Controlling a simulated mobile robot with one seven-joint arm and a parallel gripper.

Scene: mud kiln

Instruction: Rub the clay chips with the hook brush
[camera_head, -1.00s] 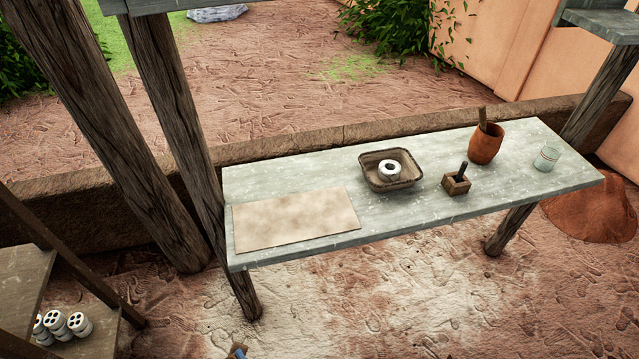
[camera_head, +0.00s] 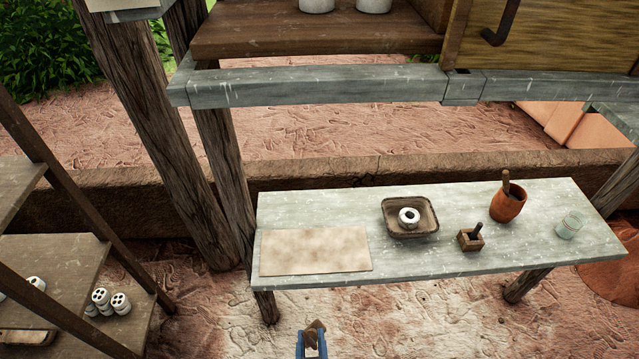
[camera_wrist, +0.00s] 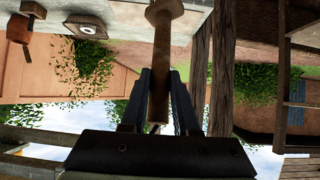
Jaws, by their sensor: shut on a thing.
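My gripper (camera_head: 313,345) shows at the bottom edge of the head view, in front of the table. In the wrist view its dark fingers (camera_wrist: 159,103) are shut on a brown wooden tool (camera_wrist: 160,60). The tool has a straight handle and a wider end that points away from the fingers; it also shows in the head view (camera_head: 316,326). I cannot tell for certain that it is the hook brush. A dark hook (camera_head: 504,22) is on a wooden board at the top right. I cannot make out clay chips in either view.
The grey table (camera_head: 467,273) holds a beige mat (camera_head: 315,251), a brown tray (camera_head: 388,219) with a white ring (camera_head: 409,217), a small wooden block (camera_head: 470,241), an orange pot (camera_head: 508,206) and a glass (camera_head: 570,226). Posts and a shelf with white cylinders (camera_head: 110,301) stand left; a shelf (camera_head: 320,33) hangs above.

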